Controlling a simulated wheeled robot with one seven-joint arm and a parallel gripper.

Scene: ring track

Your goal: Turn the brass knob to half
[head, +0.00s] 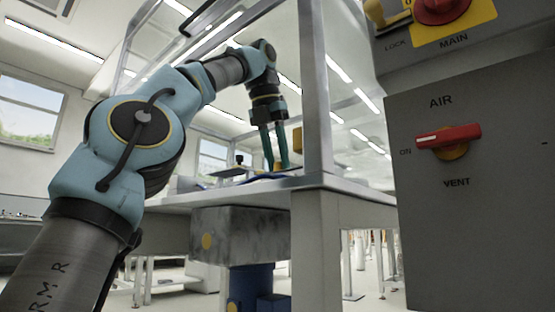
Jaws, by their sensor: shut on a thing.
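My gripper (276,167) hangs fingers down over the white workbench (300,182), inside a framed enclosure. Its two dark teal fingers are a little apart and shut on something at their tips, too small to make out. I cannot pick out the brass knob for certain; it may be hidden at the fingertips. A blue thing (262,178) lies on the bench just below the fingertips. A small black-topped fitting (239,160) stands on the bench to the left of the fingers. A small yellow-brown thing (297,140) shows to their right, beside the post.
A grey panel (475,240) on the right carries a red AIR handle (448,136), lying level towards ON, and a red MAIN switch (442,8) above. An upright post (315,90) stands between panel and gripper. A grey box (240,232) hangs under the bench.

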